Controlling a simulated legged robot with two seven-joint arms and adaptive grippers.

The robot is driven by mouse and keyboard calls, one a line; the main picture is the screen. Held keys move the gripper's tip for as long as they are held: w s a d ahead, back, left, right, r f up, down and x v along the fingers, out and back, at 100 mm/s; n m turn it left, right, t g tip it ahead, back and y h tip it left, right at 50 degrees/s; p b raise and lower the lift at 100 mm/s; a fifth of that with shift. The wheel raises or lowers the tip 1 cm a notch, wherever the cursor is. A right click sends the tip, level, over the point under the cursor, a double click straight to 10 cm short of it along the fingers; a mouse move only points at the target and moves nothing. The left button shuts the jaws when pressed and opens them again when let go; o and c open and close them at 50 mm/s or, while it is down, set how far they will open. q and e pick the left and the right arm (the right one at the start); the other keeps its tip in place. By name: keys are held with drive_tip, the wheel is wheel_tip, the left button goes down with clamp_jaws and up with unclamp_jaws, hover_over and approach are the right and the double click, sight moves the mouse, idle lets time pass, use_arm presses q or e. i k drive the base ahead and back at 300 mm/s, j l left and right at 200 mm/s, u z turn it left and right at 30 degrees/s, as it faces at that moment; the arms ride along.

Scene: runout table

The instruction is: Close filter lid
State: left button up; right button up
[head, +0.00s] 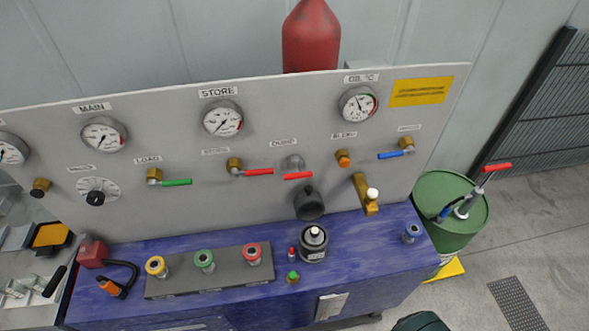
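What looks like the filter is a dark, round housing (318,256) on the blue bench, right of centre in the head view. A pale, light-topped piece shows in its open top. A dark round lid (309,205) stands tilted up behind it, against the grey panel and apart from the housing's top. The hinge between them is hard to make out. Neither of my grippers is in view.
The blue bench (225,304) carries a dark strip with three coloured couplings (204,261) left of the housing. A small green-topped fitting (293,277) stands close in front. A brass lever with a white knob (371,195) juts out at right. A green drum (438,190) stands beyond.

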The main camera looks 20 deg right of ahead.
sight(308, 204)
drive_tip(key=k+l, duration=0.75)
drive_tip(key=k+j, duration=0.05)
drive_tip(key=k, duration=0.05)
